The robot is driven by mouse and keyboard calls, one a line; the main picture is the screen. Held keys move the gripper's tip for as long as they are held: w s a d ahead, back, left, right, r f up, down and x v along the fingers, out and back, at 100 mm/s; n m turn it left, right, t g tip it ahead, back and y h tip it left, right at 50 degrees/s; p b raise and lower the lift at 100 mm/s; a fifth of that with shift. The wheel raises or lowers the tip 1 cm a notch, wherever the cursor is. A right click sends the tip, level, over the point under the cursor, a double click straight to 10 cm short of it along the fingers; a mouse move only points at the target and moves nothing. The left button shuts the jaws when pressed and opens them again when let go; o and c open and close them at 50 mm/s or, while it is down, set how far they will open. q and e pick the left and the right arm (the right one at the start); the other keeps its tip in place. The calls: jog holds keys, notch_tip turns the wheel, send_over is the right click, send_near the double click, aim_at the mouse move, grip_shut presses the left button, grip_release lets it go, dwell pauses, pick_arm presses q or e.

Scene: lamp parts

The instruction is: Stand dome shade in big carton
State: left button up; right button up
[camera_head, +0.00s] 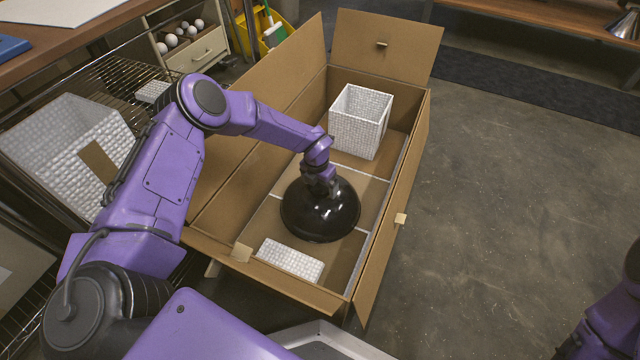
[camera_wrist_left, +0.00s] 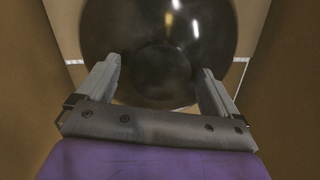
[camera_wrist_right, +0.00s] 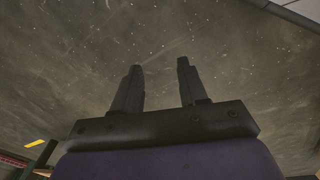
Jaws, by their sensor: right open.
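The dome shade (camera_head: 318,222) is glossy black and sits upright, wide side down, inside the big carton (camera_head: 392,215), in its nearer half. I cannot tell whether its rim touches the carton floor. My left gripper (camera_head: 322,190) is at its top from above. My right gripper (camera_wrist_right: 158,80) is open and empty above bare floor, outside the carton.
A white textured square box (camera_head: 361,122) stands in the carton's far half. A low white textured block (camera_head: 290,260) lies at its near end. Carton flaps (camera_head: 385,45) stand open. A white textured bin (camera_head: 70,135) is on the wire rack at left. Floor at right is clear.

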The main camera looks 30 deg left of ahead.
pick_arm(q)
notch_tip(320, 180, up, 12)
jog(key=s+p, duration=0.1)
jog(key=p, duration=0.4)
jog(key=shift+s, duration=0.2)
pick_arm(e)
jog(key=w+r+m+t+h, duration=0.1)
jog(key=w+r+m+t, duration=0.1)
jog(key=r, duration=0.3)
jog(key=shift+w+d+r+m+t, duration=0.15)
jog(key=shift+w+d+m+t, duration=0.2)
jog(key=shift+w, duration=0.2)
pick_arm(q)
jog(key=shift+a+r, duration=0.1)
